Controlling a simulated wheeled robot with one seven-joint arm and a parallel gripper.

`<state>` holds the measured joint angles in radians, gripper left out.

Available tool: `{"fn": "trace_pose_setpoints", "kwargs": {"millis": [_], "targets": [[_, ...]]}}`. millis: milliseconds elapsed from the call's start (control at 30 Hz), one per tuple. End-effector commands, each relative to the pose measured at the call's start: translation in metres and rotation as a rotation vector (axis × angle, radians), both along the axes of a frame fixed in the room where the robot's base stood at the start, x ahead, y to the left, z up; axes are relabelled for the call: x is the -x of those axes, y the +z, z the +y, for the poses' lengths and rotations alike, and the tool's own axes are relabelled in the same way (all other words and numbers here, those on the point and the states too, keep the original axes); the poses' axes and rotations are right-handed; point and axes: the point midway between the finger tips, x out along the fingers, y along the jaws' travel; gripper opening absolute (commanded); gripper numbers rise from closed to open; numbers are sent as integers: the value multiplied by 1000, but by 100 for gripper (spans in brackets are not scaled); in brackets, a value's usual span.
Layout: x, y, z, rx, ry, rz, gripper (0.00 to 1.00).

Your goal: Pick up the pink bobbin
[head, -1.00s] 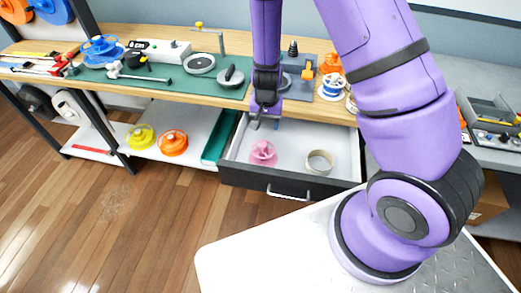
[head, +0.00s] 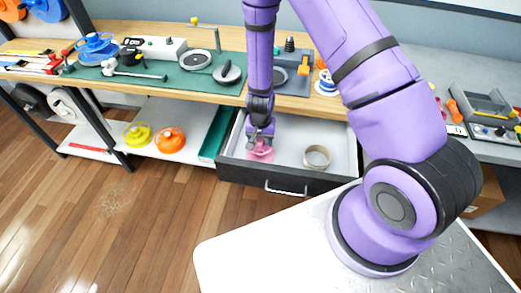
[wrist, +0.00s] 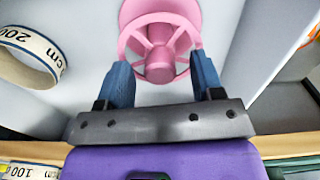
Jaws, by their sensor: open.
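The pink bobbin (head: 262,153) stands in the open drawer, near its left side, partly hidden by my gripper in the head view. In the wrist view the pink bobbin (wrist: 160,48) shows its spoked round flange and central hub. My gripper (head: 260,141) is low in the drawer, right at the bobbin. In the wrist view the blue fingers of my gripper (wrist: 162,78) are apart, one on each side of the bobbin's near part. I cannot tell whether they touch it.
A tape roll (head: 317,157) lies in the drawer (head: 290,183) to the right of the bobbin; it also shows in the wrist view (wrist: 30,55). The workbench (head: 205,93) edge is above the drawer. Yellow (head: 136,135) and orange (head: 169,140) bobbins sit on the lower shelf at left.

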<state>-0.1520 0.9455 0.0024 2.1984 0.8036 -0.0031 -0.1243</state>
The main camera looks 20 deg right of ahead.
Motion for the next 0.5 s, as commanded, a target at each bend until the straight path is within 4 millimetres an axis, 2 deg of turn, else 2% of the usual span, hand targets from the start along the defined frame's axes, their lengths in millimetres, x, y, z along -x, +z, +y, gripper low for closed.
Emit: {"fn": "trace_pose_setpoints", "kwargs": {"millis": [333,500], "targets": [[0,-6,0,0,1,0,61],[0,-6,0,0,1,0,22]]}}
